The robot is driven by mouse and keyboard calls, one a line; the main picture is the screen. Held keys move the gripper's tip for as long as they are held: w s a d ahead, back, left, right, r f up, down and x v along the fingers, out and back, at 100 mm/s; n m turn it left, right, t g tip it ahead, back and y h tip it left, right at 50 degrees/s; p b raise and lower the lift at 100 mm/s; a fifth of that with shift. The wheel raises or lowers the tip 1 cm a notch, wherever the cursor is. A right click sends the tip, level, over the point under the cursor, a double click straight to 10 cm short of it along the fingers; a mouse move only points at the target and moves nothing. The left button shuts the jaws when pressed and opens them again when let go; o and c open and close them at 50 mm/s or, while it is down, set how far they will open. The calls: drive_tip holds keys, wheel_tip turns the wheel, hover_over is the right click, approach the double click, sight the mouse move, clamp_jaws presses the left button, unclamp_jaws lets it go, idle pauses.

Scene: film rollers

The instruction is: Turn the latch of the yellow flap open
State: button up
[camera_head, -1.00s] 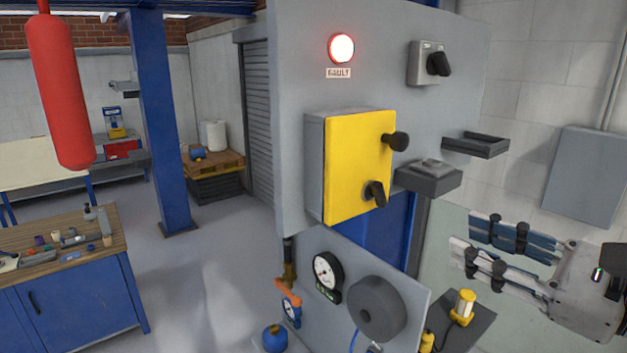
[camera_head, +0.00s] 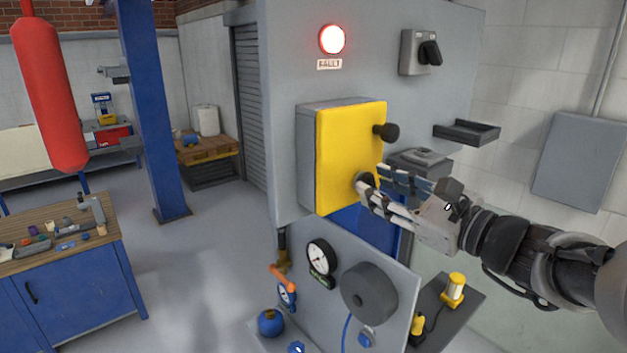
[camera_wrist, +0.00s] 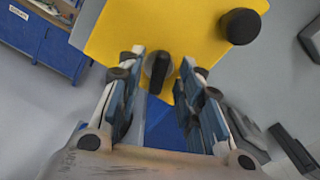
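The yellow flap (camera_head: 348,150) closes the front of a grey box on the upright grey panel. Its black latch (camera_wrist: 157,70) sits near the flap's lower edge in the wrist view. In the head view my fingers mostly hide the latch. A round black knob (camera_head: 386,132) stands out at the flap's right edge; it also shows in the wrist view (camera_wrist: 240,26). My gripper (camera_head: 369,181) is at the flap's lower right corner. In the wrist view its fingers (camera_wrist: 160,72) are apart, one on each side of the latch, with gaps visible. I cannot tell whether they touch it.
A lit red lamp (camera_head: 332,39) and a rotary switch (camera_head: 421,52) are higher on the panel. A small black shelf (camera_head: 467,132) and a grey ledge (camera_head: 420,163) stick out right of the flap. Below are a gauge (camera_head: 320,257) and a dark roller (camera_head: 369,292).

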drive_tip(key=shift+w+a, duration=0.45)
drive_tip(key=shift+c, duration=0.5)
clamp_jaws()
